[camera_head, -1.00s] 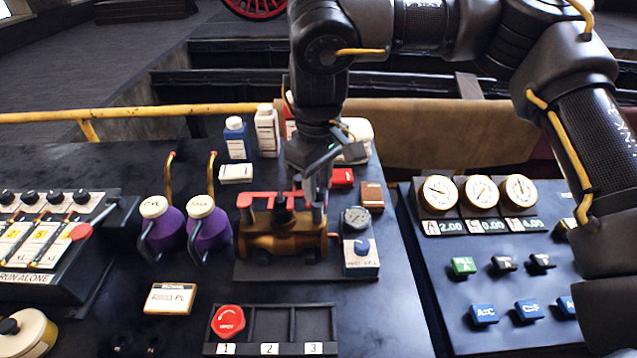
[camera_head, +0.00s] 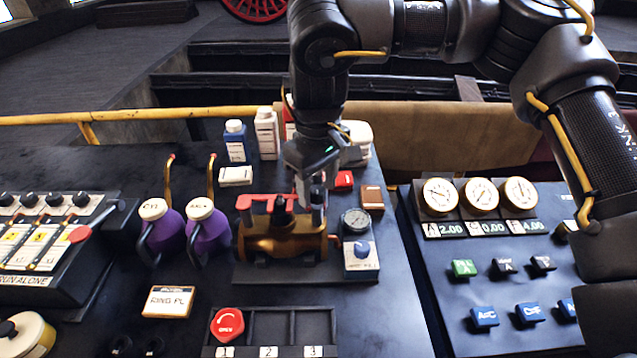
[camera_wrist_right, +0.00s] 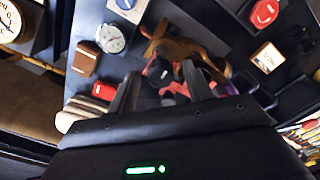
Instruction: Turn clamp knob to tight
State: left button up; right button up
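The clamp is a red bar (camera_head: 252,200) on top of a brass valve body (camera_head: 285,238). A black clamp knob (camera_head: 283,204) stands on the bar. My right gripper (camera_head: 311,203) points down at the right part of the clamp, close beside the knob. In the right wrist view the two fingers (camera_wrist_right: 161,70) are spread apart, with black knob shapes (camera_wrist_right: 160,73) and red clamp parts between or beyond them. I cannot tell whether a finger touches the knob. My left gripper is not in view.
A pressure gauge (camera_head: 355,221) and a blue knob box (camera_head: 361,257) stand right of the valve. Purple oil cans (camera_head: 207,232) stand left. Bottles (camera_head: 267,133) are behind. A slotted tray (camera_head: 268,327) with a red disc (camera_head: 227,324) lies in front.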

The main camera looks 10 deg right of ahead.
aim_at(318, 190)
notch_tip(318, 190, up, 11)
dwell(0.6)
